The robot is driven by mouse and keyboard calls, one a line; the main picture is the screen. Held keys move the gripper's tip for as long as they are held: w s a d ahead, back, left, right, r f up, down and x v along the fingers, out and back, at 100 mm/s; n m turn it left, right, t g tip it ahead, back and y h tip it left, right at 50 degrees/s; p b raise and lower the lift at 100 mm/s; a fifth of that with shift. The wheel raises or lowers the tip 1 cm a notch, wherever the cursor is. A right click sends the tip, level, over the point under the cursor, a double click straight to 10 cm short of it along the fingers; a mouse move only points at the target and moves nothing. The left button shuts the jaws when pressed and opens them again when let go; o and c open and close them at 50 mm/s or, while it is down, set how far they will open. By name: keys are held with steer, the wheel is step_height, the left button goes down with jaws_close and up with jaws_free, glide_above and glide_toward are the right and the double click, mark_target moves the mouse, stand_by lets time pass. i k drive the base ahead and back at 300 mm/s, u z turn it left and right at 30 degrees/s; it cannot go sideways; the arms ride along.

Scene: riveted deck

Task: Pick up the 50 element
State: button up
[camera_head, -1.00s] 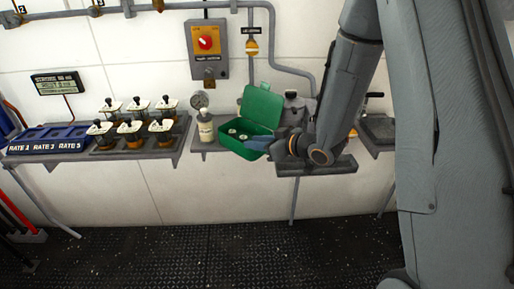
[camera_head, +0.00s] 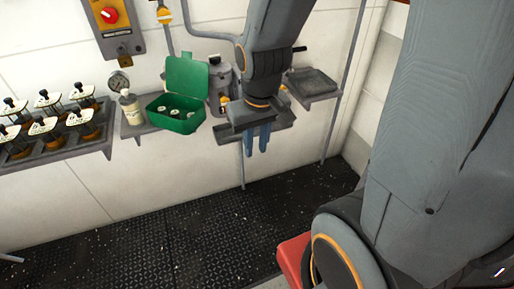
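A green case (camera_head: 178,125) stands with its lid up on the wall shelf. Several small pale round elements (camera_head: 174,111) sit inside it; any numbers on them are too small to read, so I cannot tell which is the 50 element. My gripper (camera_head: 257,150) is right of the case, apart from it, in front of a small grey shelf. Its two blue fingers point down with a narrow gap between them. I see nothing held in the gap.
A pale bottle (camera_head: 132,108) and a gauge (camera_head: 119,83) are left of the case. Several caged devices (camera_head: 80,118) stand on the left shelf. A dark tray (camera_head: 312,82) is at right. The black floor (camera_head: 200,235) below is clear.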

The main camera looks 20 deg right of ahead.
mark_target(162, 110)
steer(key=u, duration=0.4)
steer(key=i, duration=0.85)
steer(key=z, duration=0.4)
